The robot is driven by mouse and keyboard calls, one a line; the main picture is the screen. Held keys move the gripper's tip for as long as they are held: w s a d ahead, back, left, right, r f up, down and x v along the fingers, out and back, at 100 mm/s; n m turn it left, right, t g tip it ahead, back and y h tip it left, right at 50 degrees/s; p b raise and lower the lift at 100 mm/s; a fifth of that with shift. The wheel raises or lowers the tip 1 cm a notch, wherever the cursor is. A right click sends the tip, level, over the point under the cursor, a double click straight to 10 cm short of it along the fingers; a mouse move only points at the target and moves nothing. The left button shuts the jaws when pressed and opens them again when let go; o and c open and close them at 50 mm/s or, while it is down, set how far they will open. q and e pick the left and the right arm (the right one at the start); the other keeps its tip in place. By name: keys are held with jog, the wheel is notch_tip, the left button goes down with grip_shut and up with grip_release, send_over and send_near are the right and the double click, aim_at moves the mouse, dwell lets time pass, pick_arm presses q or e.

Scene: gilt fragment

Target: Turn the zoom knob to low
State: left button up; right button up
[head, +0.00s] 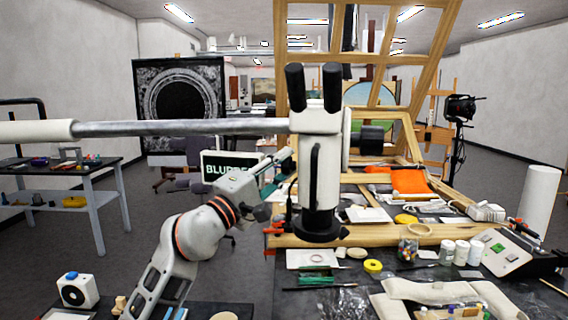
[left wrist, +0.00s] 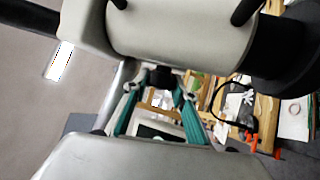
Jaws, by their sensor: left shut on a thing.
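The white stereo microscope (head: 320,178) with two black eyepieces hangs from a horizontal boom in the middle of the head view. Its body also fills the top of the left wrist view (left wrist: 175,32). My left gripper (head: 287,168) reaches the microscope's left side from the lower left. In the left wrist view its teal fingers (left wrist: 159,88) are shut on a small black knob (left wrist: 160,77), seemingly the zoom knob, beneath the white body. No knob marking is readable. My right gripper is out of view.
The boom (head: 185,128) crosses from the left. A larger black cylinder (head: 371,139) projects from the microscope's right side. A wooden easel frame (head: 283,60) stands behind. The table below holds a yellow tape roll (head: 373,266), jars (head: 461,252) and pale bolsters (head: 440,290).

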pick_arm(q)
jog(key=shift+n+g+y, duration=0.4)
jog(key=shift+y, duration=0.1)
dwell(0.3)
jog(key=o, duration=1.1)
jog(key=v, duration=1.2)
jog(key=shift+r, duration=0.2)
